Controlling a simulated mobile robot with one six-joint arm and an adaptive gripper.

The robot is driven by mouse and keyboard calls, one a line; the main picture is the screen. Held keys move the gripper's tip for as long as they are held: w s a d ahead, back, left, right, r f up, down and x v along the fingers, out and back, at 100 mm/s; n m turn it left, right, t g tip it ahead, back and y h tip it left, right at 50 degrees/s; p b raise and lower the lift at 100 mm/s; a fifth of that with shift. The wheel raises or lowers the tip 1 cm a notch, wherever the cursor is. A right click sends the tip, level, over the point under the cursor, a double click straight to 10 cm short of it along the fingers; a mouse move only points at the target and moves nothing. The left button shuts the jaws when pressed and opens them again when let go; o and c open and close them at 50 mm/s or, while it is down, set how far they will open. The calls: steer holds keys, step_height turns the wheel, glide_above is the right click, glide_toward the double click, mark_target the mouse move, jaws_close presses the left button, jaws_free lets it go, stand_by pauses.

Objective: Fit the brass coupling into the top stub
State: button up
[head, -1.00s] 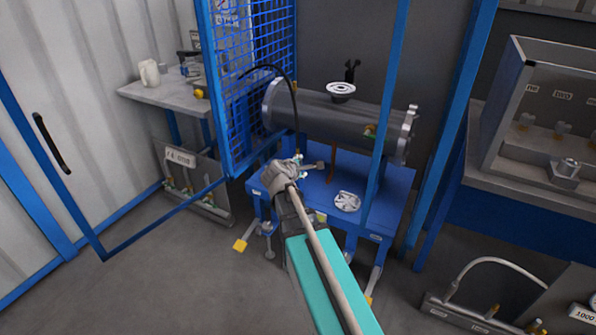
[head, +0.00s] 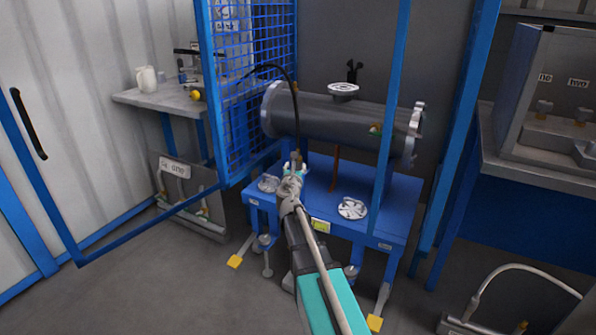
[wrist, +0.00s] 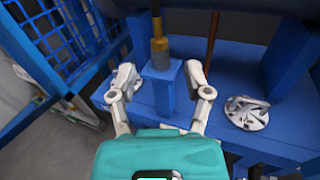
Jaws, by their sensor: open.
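The brass coupling (wrist: 159,50) stands upright at the end of a dark hose, on top of a blue post (wrist: 166,88) in the wrist view. My gripper (wrist: 160,72) is open, its two fingers on either side of the post and coupling, with no visible grip. In the head view my gripper (head: 295,168) is below the shell, at the front of the blue stand, and mostly hides the coupling. The grey flanged shell (head: 325,118) lies across the stand. A round pale flange (head: 343,89) tops a stub on its upper side; its opening is unclear.
The black hose (head: 293,85) arches from the mesh panel (head: 262,60) down to my gripper. Pale discs lie on the stand at left (head: 269,184) and right (head: 351,208). A blue upright (head: 388,130) crosses in front of the shell. Open floor lies front left.

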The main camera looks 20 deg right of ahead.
mark_target(298, 150)
steer(key=shift+w+f+n, duration=0.15)
steer(key=shift+n, duration=0.15)
steer(key=shift+x, duration=4.3)
steer(key=shift+w, duration=0.15)
steer(key=shift+x, duration=2.5)
steer(key=shift+c, duration=0.3)
jaws_close()
